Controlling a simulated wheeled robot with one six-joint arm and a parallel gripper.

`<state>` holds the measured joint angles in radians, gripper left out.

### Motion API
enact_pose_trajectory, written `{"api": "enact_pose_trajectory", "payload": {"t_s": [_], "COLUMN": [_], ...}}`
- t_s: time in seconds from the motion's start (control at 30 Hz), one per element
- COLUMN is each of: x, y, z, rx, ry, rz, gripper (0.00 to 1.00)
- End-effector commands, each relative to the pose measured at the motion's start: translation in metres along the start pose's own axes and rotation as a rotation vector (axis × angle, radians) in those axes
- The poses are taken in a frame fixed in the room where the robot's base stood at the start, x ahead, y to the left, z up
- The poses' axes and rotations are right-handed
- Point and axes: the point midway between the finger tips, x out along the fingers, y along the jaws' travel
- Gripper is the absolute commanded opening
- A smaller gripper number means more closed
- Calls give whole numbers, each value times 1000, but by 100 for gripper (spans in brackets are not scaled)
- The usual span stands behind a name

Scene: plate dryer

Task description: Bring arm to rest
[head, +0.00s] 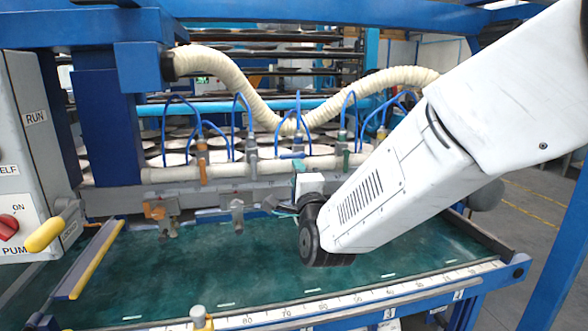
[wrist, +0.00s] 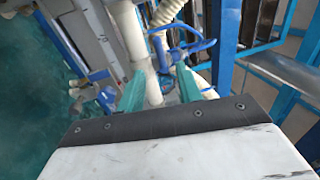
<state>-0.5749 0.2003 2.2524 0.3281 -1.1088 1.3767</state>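My arm reaches in from the right in the head view, over the green bed of the plate dryer (head: 230,262). My gripper (head: 287,209) is mostly hidden behind the wrist there; only a bit of teal shows near the machine's front bar. In the wrist view my gripper (wrist: 160,78) shows two teal fingers standing apart. I see nothing held between them. A pale pipe and blue hoses lie beyond the fingers; I cannot tell whether the fingers touch them.
A row of blue hoses and valves (head: 202,165) lines the bar close behind my wrist. A ribbed cream hose (head: 235,85) hangs above. A control box with a red knob (head: 9,227) and yellow handle (head: 44,234) stands left. The green bed's front area is clear.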

Motion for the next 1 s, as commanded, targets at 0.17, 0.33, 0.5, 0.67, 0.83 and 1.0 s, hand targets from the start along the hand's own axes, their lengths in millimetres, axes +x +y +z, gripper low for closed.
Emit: {"api": "enact_pose_trajectory", "payload": {"t_s": [0.17,0.33,0.5,0.67,0.83,1.0], "x": [-6,-5,-6,-26,-81,-155], "y": [0,0,12,74,111,112], "z": [0,0,2,16,7,-29], "rx": [0,0,-78,-308,-592,-822], "ry": [0,0,-14,-146,-379,-638], "rz": [1,1,56,340,660,922], "gripper": [35,35,35,35,35,35]}}
